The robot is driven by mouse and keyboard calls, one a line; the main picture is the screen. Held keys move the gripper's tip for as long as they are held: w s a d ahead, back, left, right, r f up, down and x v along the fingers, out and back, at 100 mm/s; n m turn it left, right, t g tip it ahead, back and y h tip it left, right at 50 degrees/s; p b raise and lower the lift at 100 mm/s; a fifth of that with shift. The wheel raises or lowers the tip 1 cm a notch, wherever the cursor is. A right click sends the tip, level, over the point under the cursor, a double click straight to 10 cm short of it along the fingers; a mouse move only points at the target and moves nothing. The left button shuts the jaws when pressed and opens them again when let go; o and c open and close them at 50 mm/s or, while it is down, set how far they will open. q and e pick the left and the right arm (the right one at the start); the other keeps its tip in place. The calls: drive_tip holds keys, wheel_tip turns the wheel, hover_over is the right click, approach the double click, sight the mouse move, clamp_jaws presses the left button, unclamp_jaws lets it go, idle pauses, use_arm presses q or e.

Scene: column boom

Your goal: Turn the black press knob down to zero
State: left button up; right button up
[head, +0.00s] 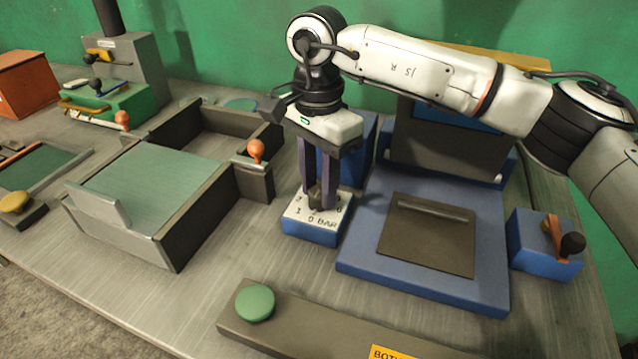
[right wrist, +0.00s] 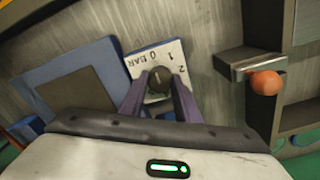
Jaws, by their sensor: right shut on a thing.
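The black press knob (head: 315,197) sits on a blue box with a white dial plate (head: 322,225) marked with numbers and "BAR". My right gripper (head: 319,200) comes down on it from above and is shut on the knob. The right wrist view also shows the knob (right wrist: 158,82) between the two purple fingers, with 0, 1, 2 and "BAR" readable on the plate (right wrist: 146,61). The fingers hide part of the knob and dial, so I cannot tell its exact setting. My left gripper is not in view.
The blue press (head: 360,262) stands just right of the dial box. A blue lever box (head: 545,245) is further right. A grey bin with an orange-knobbed latch (head: 256,152) is on the left. A green button (head: 255,302) is on the front bar.

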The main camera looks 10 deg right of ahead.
sight(319, 190)
drive_tip(key=shift+w+r, duration=0.1)
drive_tip(key=shift+r, duration=0.05)
drive_tip(key=o, duration=1)
drive_tip(key=shift+o, duration=0.2)
wheel_tip(319, 190, up, 10)
